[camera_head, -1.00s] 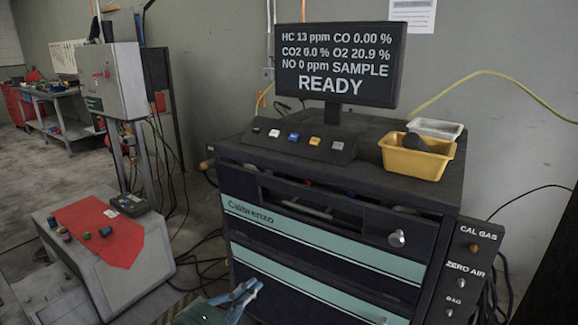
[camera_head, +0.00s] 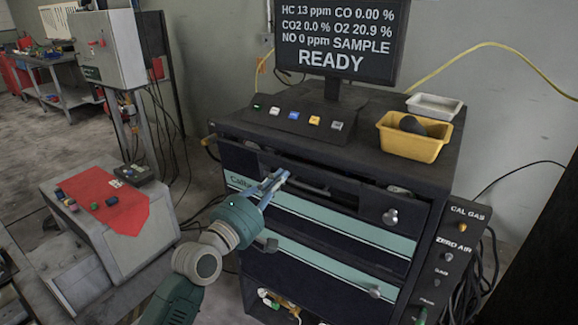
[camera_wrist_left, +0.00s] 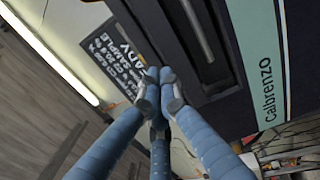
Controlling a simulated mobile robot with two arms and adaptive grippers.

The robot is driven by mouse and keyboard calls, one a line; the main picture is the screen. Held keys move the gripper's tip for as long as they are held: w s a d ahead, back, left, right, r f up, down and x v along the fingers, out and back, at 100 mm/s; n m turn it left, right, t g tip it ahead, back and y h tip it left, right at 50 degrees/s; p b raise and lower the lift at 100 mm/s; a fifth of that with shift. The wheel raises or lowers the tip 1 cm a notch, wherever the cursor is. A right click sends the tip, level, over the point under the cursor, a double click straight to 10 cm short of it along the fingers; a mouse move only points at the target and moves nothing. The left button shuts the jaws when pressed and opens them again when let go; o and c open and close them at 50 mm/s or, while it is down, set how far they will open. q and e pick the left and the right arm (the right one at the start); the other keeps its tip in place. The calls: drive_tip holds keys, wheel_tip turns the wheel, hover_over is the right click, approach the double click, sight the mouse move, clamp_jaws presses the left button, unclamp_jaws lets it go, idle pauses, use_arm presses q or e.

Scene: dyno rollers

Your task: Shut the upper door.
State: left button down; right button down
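The upper door (camera_head: 330,222) is the dark front panel with a teal stripe on the Calbrenzo cabinet. It has a round knob (camera_head: 390,216) at its right. A dark gap runs above it; I cannot tell how far the door stands open. The stripe (camera_wrist_left: 260,75) shows at the right of the left wrist view, beside a dark recess with a grey bar (camera_wrist_left: 197,30). My left gripper (camera_head: 279,178) is in front of the panel's upper left part. In the wrist view its fingertips (camera_wrist_left: 159,76) are together, with nothing seen between them. My right gripper is not in view.
The cabinet top carries a monitor (camera_head: 338,42), a button panel (camera_head: 298,121), a yellow bin (camera_head: 430,147) and a white tray (camera_head: 434,107). A lower door (camera_head: 320,272) is below the upper one. A low grey box (camera_head: 150,238) with a red cloth stands at left. Open floor lies behind it.

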sight(294, 164)
use_arm(q)
drive_tip(key=shift+x, duration=2.35)
drive_tip(key=shift+p, duration=0.3)
drive_tip(key=p, duration=0.1)
drive_tip(key=r+p, duration=0.1)
drive_tip(key=shift+w+d+p, duration=0.25)
drive_tip(key=shift+w+p, duration=0.1)
drive_tip(key=shift+w, duration=0.05)
drive_tip(key=shift+w+d+g+p, duration=0.2)
drive_tip(key=shift+w+g+p, duration=0.05)
drive_tip(key=shift+g+p, duration=0.1)
drive_tip(key=shift+w+d+f+y, duration=0.15)
drive_tip(key=shift+w+f+y, duration=0.05)
drive_tip(key=shift+f+y, duration=0.1)
drive_tip(key=shift+f, duration=0.1)
drive_tip(key=shift+s, duration=0.1)
drive_tip(key=shift+s, duration=0.1)
